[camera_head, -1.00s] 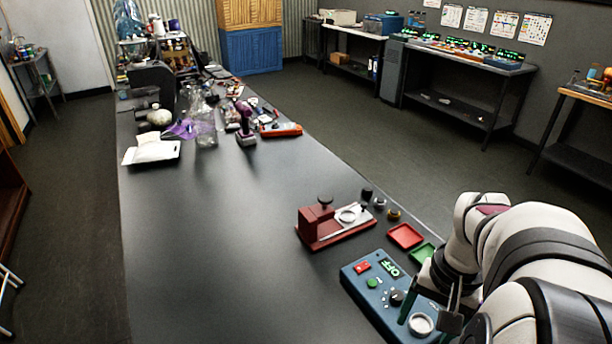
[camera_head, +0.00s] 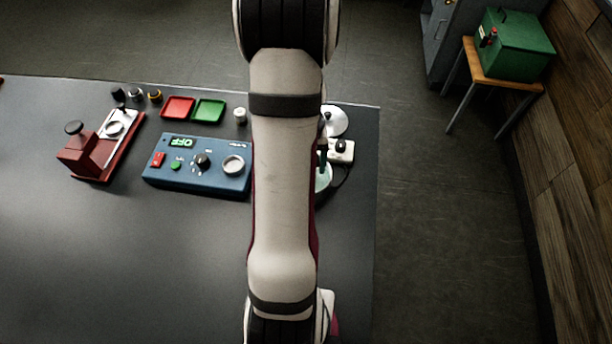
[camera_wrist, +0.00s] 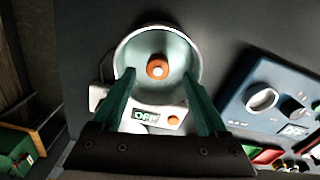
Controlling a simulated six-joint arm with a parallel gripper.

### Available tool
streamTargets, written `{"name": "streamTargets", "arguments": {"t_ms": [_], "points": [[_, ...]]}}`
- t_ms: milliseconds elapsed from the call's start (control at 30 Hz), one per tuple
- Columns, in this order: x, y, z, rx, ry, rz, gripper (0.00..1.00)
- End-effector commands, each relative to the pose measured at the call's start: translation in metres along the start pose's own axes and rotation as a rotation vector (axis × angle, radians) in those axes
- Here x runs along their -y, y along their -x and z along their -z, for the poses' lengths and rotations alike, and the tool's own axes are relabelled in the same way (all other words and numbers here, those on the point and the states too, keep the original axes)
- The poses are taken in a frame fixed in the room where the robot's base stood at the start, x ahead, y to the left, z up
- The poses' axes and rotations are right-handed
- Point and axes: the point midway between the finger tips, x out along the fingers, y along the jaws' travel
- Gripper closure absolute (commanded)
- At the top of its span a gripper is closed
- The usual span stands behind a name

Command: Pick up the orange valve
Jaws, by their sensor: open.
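The orange valve (camera_wrist: 157,66) shows in the wrist view as a round orange piece with a pale centre. It lies inside a pale round bowl (camera_wrist: 190,50). My gripper (camera_wrist: 158,75) is open, its two green fingers apart on the left and right, with the valve between them in the picture. No contact with the valve shows, and I cannot tell the height of the fingertips above it. In the head view my arm hides the valve and most of the bowl (camera_head: 323,180).
A white unit (camera_wrist: 150,118) with a display and orange button adjoins the bowl. A blue control box (camera_head: 195,172) reading OFF stands to the left in the head view. The front-left tabletop is clear.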

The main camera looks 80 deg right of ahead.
Motion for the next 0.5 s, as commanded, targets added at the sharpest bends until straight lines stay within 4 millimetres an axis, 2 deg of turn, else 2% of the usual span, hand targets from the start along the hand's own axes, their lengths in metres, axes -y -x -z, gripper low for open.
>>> {"name": "streamTargets", "arguments": {"t_ms": [100,200,400,433,500], "points": [[-0.003,-0.025,-0.002,0.005,0.000,0.001,0.24],[-0.003,-0.036,-0.001,0.002,0.001,0.000,0.24],[-0.003,-0.038,-0.001,0.000,0.000,-0.001,0.24],[-0.003,-0.038,-0.001,0.000,0.000,-0.001,0.26],[-0.003,-0.038,-0.001,0.000,0.000,-0.001,0.38]]}}
